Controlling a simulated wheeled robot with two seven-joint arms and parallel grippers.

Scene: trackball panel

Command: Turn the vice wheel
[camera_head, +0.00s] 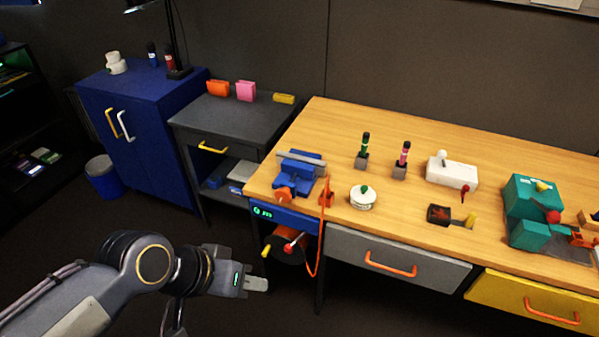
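A blue vice (301,172) with a grey bar across it sits at the left front corner of the wooden workbench (330,130). An orange round part (284,195), seemingly its wheel, faces the bench's front edge. My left gripper (262,284) is in front of and below the bench, apart from the vice and its wheel, pointing right. Its light fingertips show from the side, too small to tell whether they are parted. Nothing shows held in it. My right gripper is not in view.
Below the vice hang a dark reel (285,248) with red and yellow knobs and an orange cable (321,250). An orange tool (326,193) and a white round container (363,197) stand right of the vice. A grey drawer (395,262) is below the bench top.

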